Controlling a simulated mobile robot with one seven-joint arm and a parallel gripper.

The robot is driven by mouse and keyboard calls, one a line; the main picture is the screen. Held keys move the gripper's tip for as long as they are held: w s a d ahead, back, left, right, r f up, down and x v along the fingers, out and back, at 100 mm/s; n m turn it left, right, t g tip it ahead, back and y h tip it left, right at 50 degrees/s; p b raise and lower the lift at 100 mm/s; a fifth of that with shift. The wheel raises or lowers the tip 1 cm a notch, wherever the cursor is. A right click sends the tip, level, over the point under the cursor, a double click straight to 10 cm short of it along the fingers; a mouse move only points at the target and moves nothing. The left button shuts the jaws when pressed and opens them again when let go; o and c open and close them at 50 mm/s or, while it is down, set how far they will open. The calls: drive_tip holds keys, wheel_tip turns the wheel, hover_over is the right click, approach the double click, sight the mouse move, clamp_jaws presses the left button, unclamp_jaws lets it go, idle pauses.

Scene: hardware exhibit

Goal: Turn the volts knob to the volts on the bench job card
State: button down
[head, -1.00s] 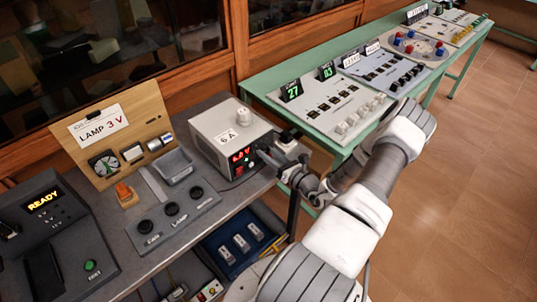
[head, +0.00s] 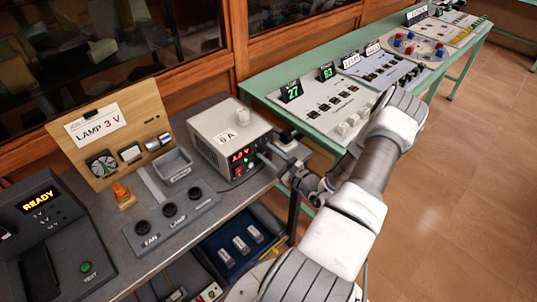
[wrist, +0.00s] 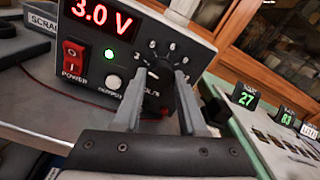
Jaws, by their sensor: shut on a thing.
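The power supply (head: 222,130) is a grey box on the dark bench. Its red display (wrist: 101,14) reads 3.0 V in the wrist view. The volts knob (wrist: 159,72) is a dark dial on its front, with a ring of numbers around it. My gripper (wrist: 158,80) is shut on the knob, one finger on each side, and the fingers hide part of the dial. It also reaches the supply's front in the head view (head: 262,160). The bench job card (head: 95,124) on the wooden board reads LAMP 3 V.
A red power switch (wrist: 74,57) and a white button (wrist: 114,82) sit left of the knob. A panel with the fan and lamp sockets (head: 170,210) lies in front of the board. A green bench (head: 268,84) with labelled panels stands to the right.

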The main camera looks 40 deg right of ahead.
idle(0.4)
drive_tip(key=shift+c, duration=2.3)
unclamp_jaws()
drive_tip(key=s+d+b, duration=0.1)
drive_tip(key=s, duration=1.6)
drive_tip(key=shift+s+d+b, duration=0.2)
drive_tip(key=shift+b, duration=0.15)
